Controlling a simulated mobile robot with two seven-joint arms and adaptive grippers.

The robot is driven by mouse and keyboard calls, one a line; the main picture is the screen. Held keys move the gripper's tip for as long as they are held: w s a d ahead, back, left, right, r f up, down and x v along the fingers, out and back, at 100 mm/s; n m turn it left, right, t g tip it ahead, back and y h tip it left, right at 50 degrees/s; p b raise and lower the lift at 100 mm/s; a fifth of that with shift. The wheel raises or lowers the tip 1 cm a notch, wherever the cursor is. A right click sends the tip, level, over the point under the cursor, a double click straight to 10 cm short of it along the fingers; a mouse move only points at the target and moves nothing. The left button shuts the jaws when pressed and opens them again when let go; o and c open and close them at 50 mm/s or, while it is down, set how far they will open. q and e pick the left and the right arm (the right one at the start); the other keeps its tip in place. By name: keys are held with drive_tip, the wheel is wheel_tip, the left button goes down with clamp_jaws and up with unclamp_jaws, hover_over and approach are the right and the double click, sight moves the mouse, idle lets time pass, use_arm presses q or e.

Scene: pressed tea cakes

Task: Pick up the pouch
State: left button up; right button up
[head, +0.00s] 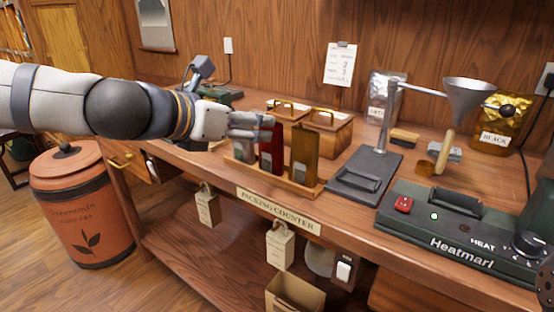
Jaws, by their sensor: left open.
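Narrow pouches stand in a row in a wooden tray (285,184) at the counter's front edge: a grey-green one (243,150) at the left, a dark red one (271,155) in the middle and a brown-gold one (304,156) at the right. My left gripper (268,124) reaches in from the left, its fingers at the tops of the grey-green and red pouches. It is open. It covers the upper part of the grey-green pouch, and I cannot tell whether it touches any pouch.
Behind the tray are wooden boxes with brass handles (327,122). To the right stand a funnel on a stand (467,95) and a green heat sealer (462,228). A silver bag (384,90) and a gold bag (500,120) stand at the back. An orange bin (80,215) is below left.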

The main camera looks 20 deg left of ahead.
sight(271, 148)
use_arm(q)
drive_tip(key=b+x, duration=0.1)
drive_tip(key=x, duration=0.4)
drive_tip(key=shift+w+d, duration=0.15)
drive_tip(key=shift+w, duration=0.2)
drive_tip(key=shift+f, duration=0.1)
drive_tip(key=c, duration=0.6)
use_arm(e)
drive_tip(key=shift+s+a+f+g, duration=0.1)
drive_tip(key=shift+s+f+g, duration=0.2)
drive_tip(key=shift+s+f, duration=0.55)
use_arm(q)
drive_tip(key=shift+o, duration=0.2)
